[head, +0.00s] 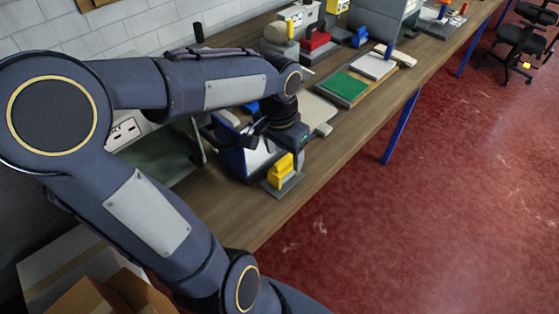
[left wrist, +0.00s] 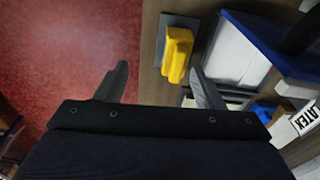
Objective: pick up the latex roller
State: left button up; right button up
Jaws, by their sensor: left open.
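My left gripper (head: 297,153) hangs over the near part of the bench. In the left wrist view its two fingers (left wrist: 158,70) are apart with nothing between them. A blue tray with a white inside (head: 262,160) stands beside the gripper, partly hidden by it; it also shows at the right of the left wrist view (left wrist: 238,52). A dark rod-like part (left wrist: 302,33) crosses the tray's edge there; I cannot tell whether it is the latex roller. No roller shows clearly in either view.
A yellow block-like object (head: 280,172) on a grey plate sits close to the gripper, beside the right finger in the left wrist view (left wrist: 177,52). A white LATEX-labelled container (left wrist: 300,125) is nearby. A green pad (head: 346,86) lies farther along the bench. The near bench end is bare.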

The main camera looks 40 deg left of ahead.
aim_at(283, 160)
pick_arm(q)
jog(key=shift+m+g, duration=0.3)
jog(key=shift+g, duration=0.3)
jog(key=w+a, duration=0.1)
jog(key=w+a+f, duration=0.1)
jog(key=w, duration=0.1)
jog(key=shift+w+a+f+p, duration=0.1)
jog(key=shift+w+p, duration=0.1)
jog(key=shift+p, duration=0.15)
jog(key=f, duration=0.6)
jog(key=shift+s+a+f+p, duration=0.15)
jog(key=shift+a+f+p, duration=0.1)
jog(key=shift+p, duration=0.15)
jog(key=shift+f, duration=0.5)
jog(key=c, duration=1.3)
jog(key=shift+r, duration=0.15)
